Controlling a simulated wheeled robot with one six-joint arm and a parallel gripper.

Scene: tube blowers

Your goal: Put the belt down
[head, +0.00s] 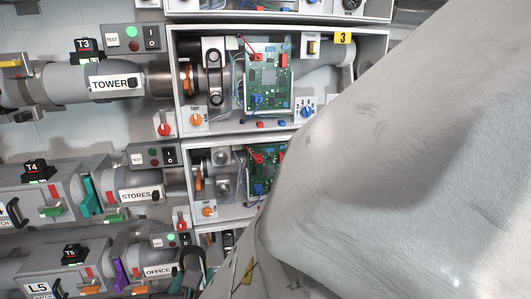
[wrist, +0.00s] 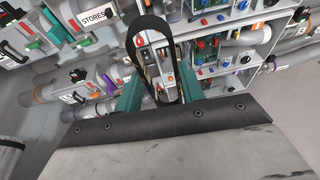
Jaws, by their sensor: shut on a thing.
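A black belt (wrist: 137,52) shows in the wrist view as a long narrow loop standing up from my gripper (wrist: 160,92). The gripper's two green fingers are shut on the lower part of the loop. The belt hangs in free space in front of the wall of tube units, and no surface under it shows. A dark curved band near the OFFICE label there may be the belt, but I cannot tell for sure.
The TOWER unit (head: 112,83) has an open box with a green circuit board (head: 267,77) and a black belt (head: 214,70) around its pulleys. The STORES (head: 137,195) and OFFICE (head: 159,270) units lie below. Grey floor (wrist: 38,130) shows at the left in the wrist view.

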